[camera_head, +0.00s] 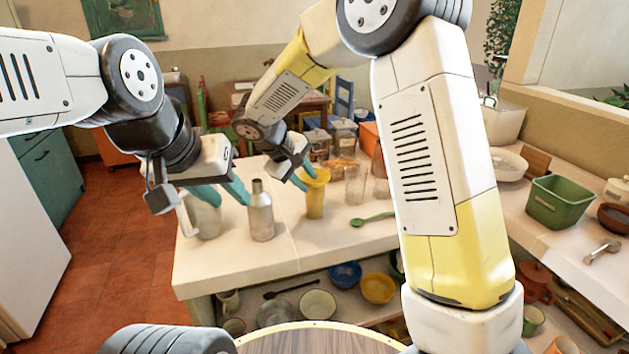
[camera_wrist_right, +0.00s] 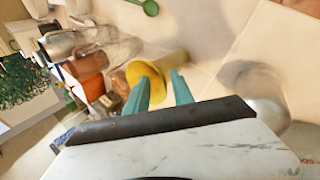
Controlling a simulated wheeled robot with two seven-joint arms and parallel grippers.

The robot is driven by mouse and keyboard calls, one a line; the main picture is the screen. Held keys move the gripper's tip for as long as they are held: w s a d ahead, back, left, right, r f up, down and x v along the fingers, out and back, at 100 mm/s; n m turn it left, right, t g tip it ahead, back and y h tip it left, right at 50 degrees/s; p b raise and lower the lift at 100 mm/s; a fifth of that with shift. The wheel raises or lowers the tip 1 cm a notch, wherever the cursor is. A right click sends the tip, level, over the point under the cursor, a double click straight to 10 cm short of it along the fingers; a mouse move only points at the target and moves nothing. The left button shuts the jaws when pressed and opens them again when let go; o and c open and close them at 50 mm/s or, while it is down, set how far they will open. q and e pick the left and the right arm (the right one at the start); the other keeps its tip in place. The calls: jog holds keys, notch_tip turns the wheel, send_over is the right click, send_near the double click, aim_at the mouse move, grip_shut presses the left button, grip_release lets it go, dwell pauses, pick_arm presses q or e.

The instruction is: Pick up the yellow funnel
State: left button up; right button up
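The yellow funnel (camera_head: 316,203) stands on the pale counter, its wide rim at the top. In the right wrist view the yellow funnel (camera_wrist_right: 162,66) lies just past and between my fingertips. My right gripper (camera_head: 305,180) is at the funnel's rim, its teal fingers apart; in the wrist view my right gripper (camera_wrist_right: 160,77) shows a gap between the fingers. I cannot tell whether they touch the funnel. My left gripper (camera_head: 222,195) is open, with its fingers apart near the grey pitcher, left of the funnel.
A metal bottle (camera_head: 260,212) stands left of the funnel, and the grey pitcher (camera_head: 204,218) further left. Clear glasses (camera_head: 355,185) and a green spoon (camera_head: 372,219) are to the right. Jars (camera_head: 343,135) stand behind. The counter's front strip is clear.

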grip_shut()
jog(key=shift+r, duration=0.1)
